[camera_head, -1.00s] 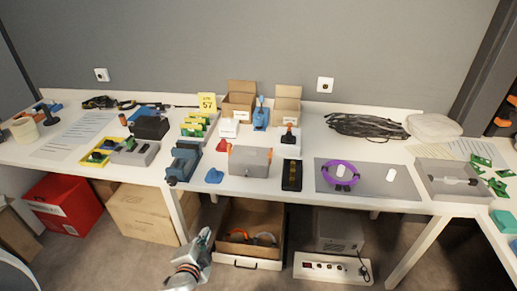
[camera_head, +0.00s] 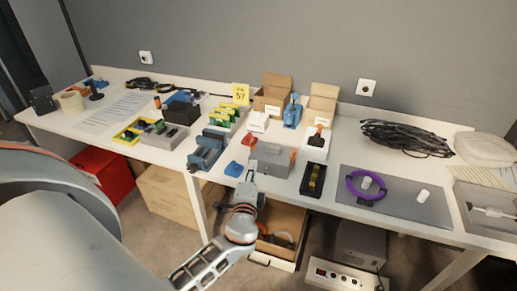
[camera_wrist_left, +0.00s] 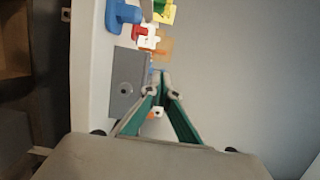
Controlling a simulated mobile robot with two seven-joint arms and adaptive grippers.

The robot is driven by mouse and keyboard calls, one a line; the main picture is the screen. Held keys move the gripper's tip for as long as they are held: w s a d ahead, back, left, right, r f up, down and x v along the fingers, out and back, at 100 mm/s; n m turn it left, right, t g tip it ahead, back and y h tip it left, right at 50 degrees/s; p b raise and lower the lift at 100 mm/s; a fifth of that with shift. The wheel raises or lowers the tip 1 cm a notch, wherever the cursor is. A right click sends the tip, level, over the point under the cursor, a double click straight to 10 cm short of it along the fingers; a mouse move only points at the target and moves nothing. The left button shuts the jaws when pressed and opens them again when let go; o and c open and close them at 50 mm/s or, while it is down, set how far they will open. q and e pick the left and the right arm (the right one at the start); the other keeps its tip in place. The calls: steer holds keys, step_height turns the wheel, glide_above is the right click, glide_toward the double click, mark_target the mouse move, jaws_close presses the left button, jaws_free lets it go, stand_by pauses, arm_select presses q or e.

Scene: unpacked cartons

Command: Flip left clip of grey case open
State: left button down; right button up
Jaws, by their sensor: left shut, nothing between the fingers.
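The grey case (camera_head: 270,161) stands near the front edge of the table. An orange clip (camera_head: 293,157) shows at its right end; the clip at its left end is hard to make out in the head view. My left gripper (camera_head: 251,173) is at the front left corner of the case, its fingertips shut and empty. I cannot tell whether it touches the case. In the left wrist view, the shut fingertips (camera_wrist_left: 161,74) are beside the grey case (camera_wrist_left: 125,85), and a small orange part (camera_wrist_left: 155,113) shows between the finger linkages. My right gripper is not in view.
Open cartons (camera_head: 272,93) stand behind. A grey mat with a purple ring (camera_head: 366,185) lies further right.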

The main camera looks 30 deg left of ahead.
mark_target(256, 153)
arm_select(q)
steer(key=p+x, duration=0.1)
steer(key=x, duration=0.9)
steer(key=shift+w+d, duration=0.1)
